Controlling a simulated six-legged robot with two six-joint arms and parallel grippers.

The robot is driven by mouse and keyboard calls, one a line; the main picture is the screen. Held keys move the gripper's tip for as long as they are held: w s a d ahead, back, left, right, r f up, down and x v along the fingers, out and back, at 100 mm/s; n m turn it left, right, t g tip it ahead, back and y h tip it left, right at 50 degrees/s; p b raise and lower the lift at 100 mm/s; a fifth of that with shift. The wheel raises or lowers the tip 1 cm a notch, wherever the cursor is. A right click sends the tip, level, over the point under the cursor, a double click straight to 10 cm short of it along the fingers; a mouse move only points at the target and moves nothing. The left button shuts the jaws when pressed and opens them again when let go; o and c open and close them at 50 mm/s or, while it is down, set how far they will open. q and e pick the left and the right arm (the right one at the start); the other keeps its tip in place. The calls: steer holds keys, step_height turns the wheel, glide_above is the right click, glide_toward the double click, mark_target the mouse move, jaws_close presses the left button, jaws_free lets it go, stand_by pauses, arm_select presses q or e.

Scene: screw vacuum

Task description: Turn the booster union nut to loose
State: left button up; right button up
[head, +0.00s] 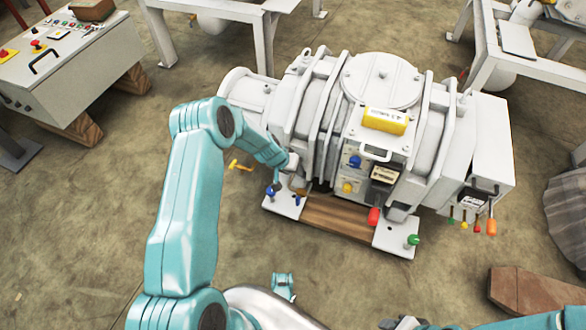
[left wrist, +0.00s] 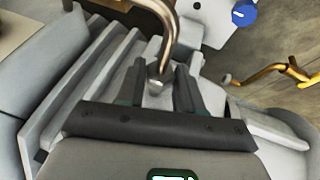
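The white booster machine (head: 383,80) stands on a base at centre right. In the left wrist view a bent metal pipe (left wrist: 173,25) comes down to a small grey nut (left wrist: 157,86), which looks like the union nut. My left gripper (left wrist: 160,75) has its two dark fingers on either side of this nut, with a visible gap to each side. In the head view my left gripper (head: 290,164) is at the machine's left side, and the nut is hidden there behind the arm and wrist.
A green knob (head: 413,240) is at the front base corner. A control cabinet (head: 75,65) stands at upper left. The floor at lower left is clear.

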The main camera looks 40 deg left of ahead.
arm_select(q)
steer(key=shift+f+b, duration=0.2)
steer(key=shift+b, duration=0.3)
steer(key=n+t+h+b, duration=0.1)
steer(key=h+b, duration=0.1)
steer(key=h, duration=0.2)
steer(key=a+f+n+t+h+b, duration=0.1)
steer(key=t+h+b, duration=0.1)
steer(key=h+b, duration=0.1)
steer(key=n+t+h+b, duration=0.2)
steer(key=h+b, duration=0.1)
steer(key=h, duration=0.3)
steer(key=shift+s+a+f, duration=0.1)
steer(key=shift+a+f, duration=0.05)
steer(key=shift+f, duration=0.2)
steer(key=shift+f+n+t+h, duration=0.1)
steer(key=shift+n+t+h, duration=0.5)
steer(key=shift+t+h, duration=0.3)
arm_select(e)
steer(key=w+d+f+t, duration=0.1)
steer(key=w+f+t, duration=0.1)
steer(key=w+f, duration=0.3)
steer(key=shift+w+d+f+h, duration=0.2)
steer(key=shift+f+h, duration=0.1)
steer(key=shift+f, duration=1.65)
arm_select(q)
steer(key=shift+t, duration=0.3)
steer(key=o, duration=1)
steer(key=shift+o, duration=0.2)
